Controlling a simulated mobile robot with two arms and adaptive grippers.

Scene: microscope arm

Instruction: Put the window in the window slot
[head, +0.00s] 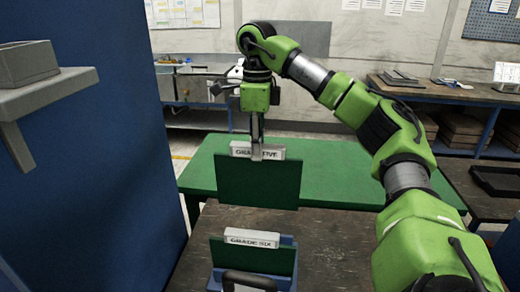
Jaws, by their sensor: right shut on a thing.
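A dark green flat panel (258,184) hangs upright in the middle of the head view. A pale bar along its top edge reads "GRADE FIVE". My right gripper (257,153) comes from above and is shut on that bar, its fingers covering part of the lettering. A second dark green panel (255,259) with a bar reading "GRADE SIX" stands in a blue holder (288,243) nearer to me. I cannot make out a slot marked for a window. My left gripper is not in view.
The held panel hangs in front of a green tabletop (350,180). A dark brown worktop (340,240) lies nearer, clear to the right of the holder. A tall blue wall (100,170) with a grey shelf (45,93) closes off the left. A dark tray (497,181) lies at right.

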